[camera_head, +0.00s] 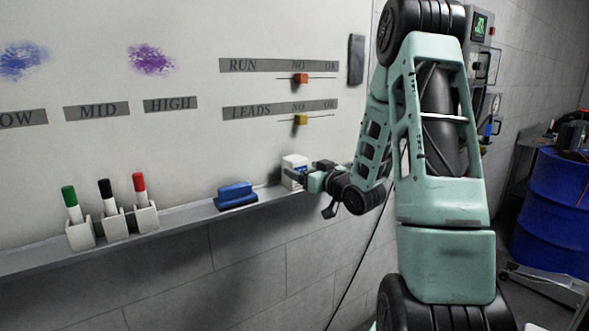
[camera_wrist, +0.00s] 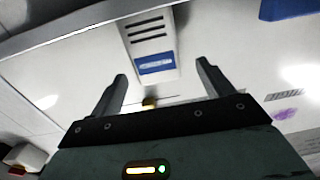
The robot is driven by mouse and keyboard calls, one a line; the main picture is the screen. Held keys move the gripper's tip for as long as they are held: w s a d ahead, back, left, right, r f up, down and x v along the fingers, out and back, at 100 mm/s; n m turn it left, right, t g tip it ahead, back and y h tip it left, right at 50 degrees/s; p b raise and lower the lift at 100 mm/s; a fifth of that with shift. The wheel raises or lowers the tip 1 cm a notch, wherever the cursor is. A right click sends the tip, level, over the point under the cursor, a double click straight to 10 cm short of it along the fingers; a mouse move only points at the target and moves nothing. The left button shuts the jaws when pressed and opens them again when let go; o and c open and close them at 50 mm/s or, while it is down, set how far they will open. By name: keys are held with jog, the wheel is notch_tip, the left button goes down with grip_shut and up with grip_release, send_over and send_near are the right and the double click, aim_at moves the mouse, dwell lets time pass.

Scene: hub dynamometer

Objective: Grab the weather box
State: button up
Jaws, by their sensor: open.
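The weather box, a small white box (camera_head: 294,163) with a blue label, stands on the whiteboard ledge at its right end. In the wrist view the white box (camera_wrist: 150,38) shows dark slots and its blue label, ahead of and between the fingers. My gripper (camera_head: 303,179) is at the box in the head view and hides part of its lower front. In the wrist view my gripper (camera_wrist: 162,72) is open, with a finger on each side and nothing between them. I cannot tell whether a finger touches the box.
A blue eraser (camera_head: 236,196) lies on the ledge (camera_head: 190,217) left of the box. Green, black and red markers (camera_head: 140,186) stand in white holders further left. Sliders sit on the whiteboard (camera_head: 200,150) above. A blue drum (camera_head: 556,205) stands at the right.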

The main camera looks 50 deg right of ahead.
jog(key=shift+f+p+x, duration=0.2)
jog(key=shift+p+x, duration=0.85)
jog(key=shift+x, duration=1.9)
jog(key=shift+d, duration=0.15)
jog(key=c, duration=1.2)
jog(key=shift+c, duration=0.3)
jog(key=shift+s+r, duration=0.1)
jog(key=shift+r, duration=0.05)
